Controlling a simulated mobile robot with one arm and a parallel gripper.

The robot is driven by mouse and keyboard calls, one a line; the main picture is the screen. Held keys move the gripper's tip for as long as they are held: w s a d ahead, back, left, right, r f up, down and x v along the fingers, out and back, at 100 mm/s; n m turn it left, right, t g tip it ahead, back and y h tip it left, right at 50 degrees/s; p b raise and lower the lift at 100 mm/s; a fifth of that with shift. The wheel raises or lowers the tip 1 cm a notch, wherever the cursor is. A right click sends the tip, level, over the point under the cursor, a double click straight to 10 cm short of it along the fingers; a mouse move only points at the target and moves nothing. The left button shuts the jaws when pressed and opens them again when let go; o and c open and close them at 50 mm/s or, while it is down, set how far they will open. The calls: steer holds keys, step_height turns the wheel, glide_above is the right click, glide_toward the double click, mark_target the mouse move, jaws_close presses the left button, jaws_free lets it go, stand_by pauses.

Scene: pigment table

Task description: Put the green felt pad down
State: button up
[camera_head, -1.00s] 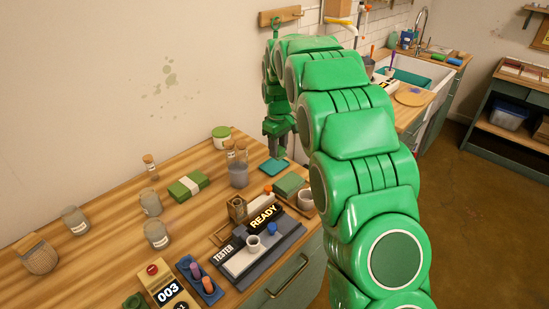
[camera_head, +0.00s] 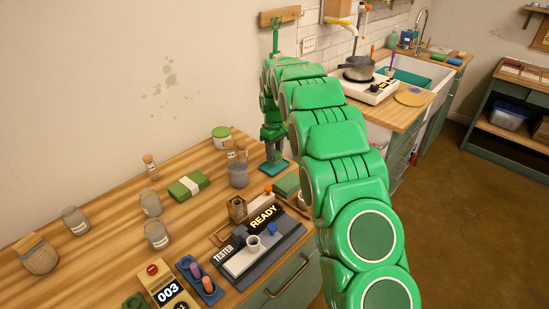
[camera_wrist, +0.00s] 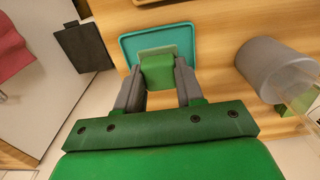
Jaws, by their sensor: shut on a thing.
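My gripper (camera_head: 274,159) is low over the teal square tray (camera_head: 284,172) on the wooden worktop. In the wrist view its two fingers (camera_wrist: 160,80) are shut on the green felt pad (camera_wrist: 158,68), a small green block between the tips. The teal tray (camera_wrist: 127,46) lies below and beyond the pad, and its rim shows around it. I cannot tell whether the pad touches the tray. The pad is hidden behind the fingers in the head view.
A jar of grey powder (camera_head: 238,176) stands close left of the gripper; it also shows in the wrist view (camera_wrist: 262,65). A green block (camera_head: 286,184) lies in front of the tray. The tester (camera_head: 258,248) is nearer. Bare wood (camera_head: 207,217) lies to the left.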

mark_target(275, 157)
steer(key=shift+w+f, duration=0.15)
steer(key=shift+f, duration=1.4)
steer(key=shift+f, duration=0.15)
steer(key=o, duration=1)
